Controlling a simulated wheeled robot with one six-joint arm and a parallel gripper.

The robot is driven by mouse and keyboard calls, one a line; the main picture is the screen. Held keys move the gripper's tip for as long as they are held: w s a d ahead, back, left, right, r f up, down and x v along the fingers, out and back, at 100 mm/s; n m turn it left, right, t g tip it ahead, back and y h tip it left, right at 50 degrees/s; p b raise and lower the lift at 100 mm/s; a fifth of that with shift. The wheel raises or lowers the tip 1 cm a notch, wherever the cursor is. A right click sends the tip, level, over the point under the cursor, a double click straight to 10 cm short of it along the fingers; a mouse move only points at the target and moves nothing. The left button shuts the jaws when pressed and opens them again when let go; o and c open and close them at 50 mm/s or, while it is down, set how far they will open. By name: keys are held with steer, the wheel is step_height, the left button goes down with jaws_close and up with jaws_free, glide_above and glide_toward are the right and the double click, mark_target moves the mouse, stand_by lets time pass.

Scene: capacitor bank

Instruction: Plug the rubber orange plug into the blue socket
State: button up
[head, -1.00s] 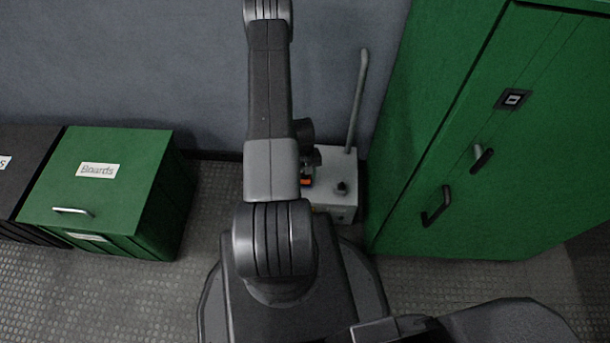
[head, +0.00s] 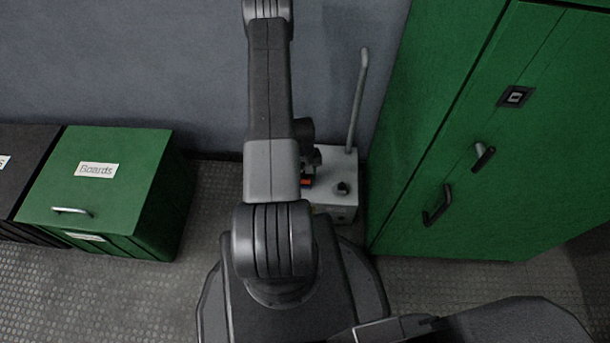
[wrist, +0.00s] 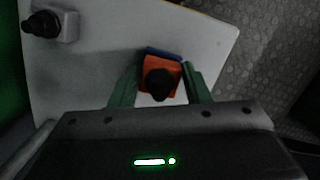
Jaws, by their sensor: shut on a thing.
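The orange plug (wrist: 150,67), with a black round part on it, sits between the green fingers of my gripper (wrist: 160,82) in the wrist view. The gripper is shut on it. A strip of the blue socket (wrist: 164,53) shows along the plug's far edge, on a pale surface; the plug covers the rest. I cannot tell how deep the plug sits in the socket. In the head view, a small bit of the orange plug (head: 306,182) shows beside my arm, which hides the rest.
The pale box (head: 344,205) stands on the floor with an upright grey handle (head: 356,105). A black knob (wrist: 42,23) is on its top. A green cabinet (head: 460,130) stands close at right, a green "Boards" box (head: 100,190) at left.

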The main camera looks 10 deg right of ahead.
steer(key=shift+f+b, duration=0.55)
steer(key=shift+f, duration=0.05)
stand_by(0.3)
steer(key=o, duration=1)
step_height(320, 180, up, 14)
steer(key=w+p, duration=0.2)
steer(key=p, duration=0.1)
steer(key=shift+p, duration=0.4)
steer(key=shift+f, duration=0.25)
steer(key=f+b, duration=0.1)
steer(key=f, duration=0.3)
steer(key=s+f+b, duration=0.1)
steer(key=f, duration=0.4)
steer(key=s+f+b, duration=0.1)
steer(key=f, duration=0.3)
steer(key=shift+f+b, duration=0.2)
steer(key=shift+b, duration=0.15)
